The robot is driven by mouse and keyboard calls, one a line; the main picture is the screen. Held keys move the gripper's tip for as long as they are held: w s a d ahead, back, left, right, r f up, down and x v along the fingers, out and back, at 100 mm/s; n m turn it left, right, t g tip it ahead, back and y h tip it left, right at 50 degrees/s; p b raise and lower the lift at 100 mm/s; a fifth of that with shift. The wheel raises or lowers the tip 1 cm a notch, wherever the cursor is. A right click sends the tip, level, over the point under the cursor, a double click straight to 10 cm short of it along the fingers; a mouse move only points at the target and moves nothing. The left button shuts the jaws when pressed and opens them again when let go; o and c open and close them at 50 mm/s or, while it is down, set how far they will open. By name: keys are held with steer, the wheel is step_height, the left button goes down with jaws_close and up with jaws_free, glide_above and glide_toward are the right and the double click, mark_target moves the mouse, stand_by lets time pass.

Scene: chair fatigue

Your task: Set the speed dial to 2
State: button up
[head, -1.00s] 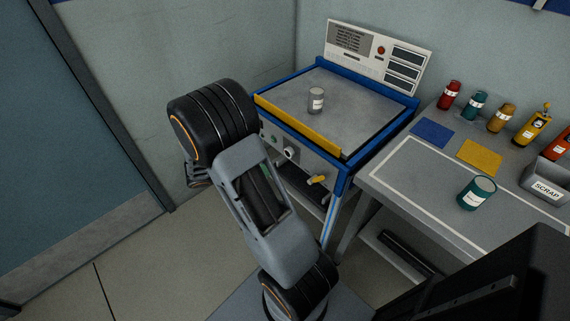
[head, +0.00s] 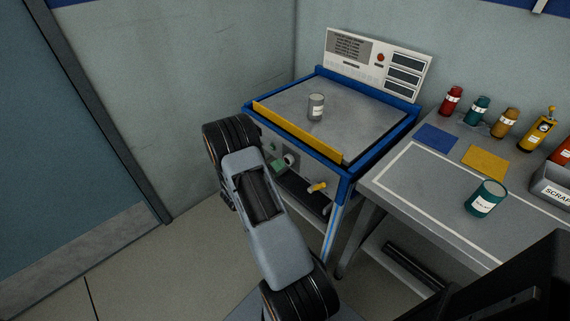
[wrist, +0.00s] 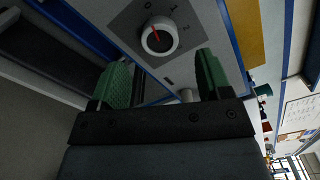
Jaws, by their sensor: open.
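The speed dial (wrist: 160,37) is a round white knob with a red pointer line on a grey plate, with numbers around it. The pointer leans towards the 0 side, away from the 2. The dial also shows on the front panel of the blue-framed machine in the head view (head: 290,160). My gripper (wrist: 162,77) is open with green finger pads on either side of the view; the dial appears beyond and between them, apparently untouched. In the head view a green part of my gripper (head: 279,166) shows just left of the dial; my arm hides the rest.
A yellow lever (head: 317,187) sits right of the dial on the same panel. A bench (head: 415,195) with a teal can (head: 486,198) stands close on the right.

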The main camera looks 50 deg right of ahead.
mark_target(287, 161)
steer(key=shift+s+d, duration=0.15)
steer(key=shift+d, duration=2.4)
steer(key=shift+c, duration=0.3)
